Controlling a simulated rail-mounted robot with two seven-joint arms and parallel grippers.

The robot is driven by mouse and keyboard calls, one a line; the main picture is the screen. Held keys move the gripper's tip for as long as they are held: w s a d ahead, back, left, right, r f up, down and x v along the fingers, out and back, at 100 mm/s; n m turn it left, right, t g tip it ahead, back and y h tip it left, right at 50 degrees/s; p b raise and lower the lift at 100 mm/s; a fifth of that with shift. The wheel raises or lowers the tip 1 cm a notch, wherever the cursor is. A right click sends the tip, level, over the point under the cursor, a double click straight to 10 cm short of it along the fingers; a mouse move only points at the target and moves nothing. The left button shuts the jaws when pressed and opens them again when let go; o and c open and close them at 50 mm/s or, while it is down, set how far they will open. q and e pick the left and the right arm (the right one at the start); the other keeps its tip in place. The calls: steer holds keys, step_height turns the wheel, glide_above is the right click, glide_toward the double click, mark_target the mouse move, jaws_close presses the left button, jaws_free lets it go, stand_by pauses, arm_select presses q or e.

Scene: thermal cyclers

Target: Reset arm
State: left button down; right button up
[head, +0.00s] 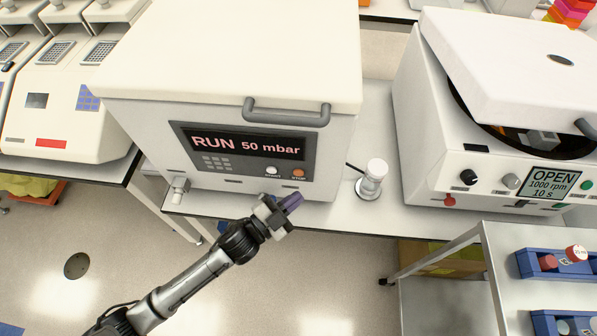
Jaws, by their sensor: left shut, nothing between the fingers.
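My left gripper (287,206) shows in the head view at the lower middle, its arm reaching up from the bottom left. Its fingers are shut with nothing between them. It is in front of the lower front of a large white machine (240,60), just below its stop button (299,173). I cannot tell whether the fingers touch the machine. The machine's panel (245,146) reads "RUN 50 mbar", and its lid with a grey handle (287,112) is down. My right gripper is not in view.
A white centrifuge (428,125) with its lid raised stands at the right, reading "OPEN 1000 rpm 10 s". A small white cylinder (372,178) stands between the machines. Thermal cyclers (62,95) stand at the left. A cart (500,265) holds blue racks (535,265) at the lower right.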

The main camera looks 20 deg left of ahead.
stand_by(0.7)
arm_select(q)
steer(key=s+a+f+n+g+y, duration=0.1)
steer(key=a+f+n+g+y, duration=0.6)
steer(key=y, duration=0.3)
steer(key=s+a+r+n+g+p, duration=0.1)
steer(key=s+r+n+g+p, duration=0.3)
steer(key=s, duration=0.8)
steer(key=s+r+g+p, duration=0.1)
steer(key=s+g+p, duration=0.3)
steer(key=s, duration=0.8)
step_height(320, 180, up, 38)
steer(key=t+p, duration=0.1)
steer(key=p, duration=3.7)
steer(key=shift+w+f+h, duration=0.15)
steer(key=shift+w+h, duration=0.15)
steer(key=shift+w, duration=0.1)
steer(key=shift+f, duration=0.1)
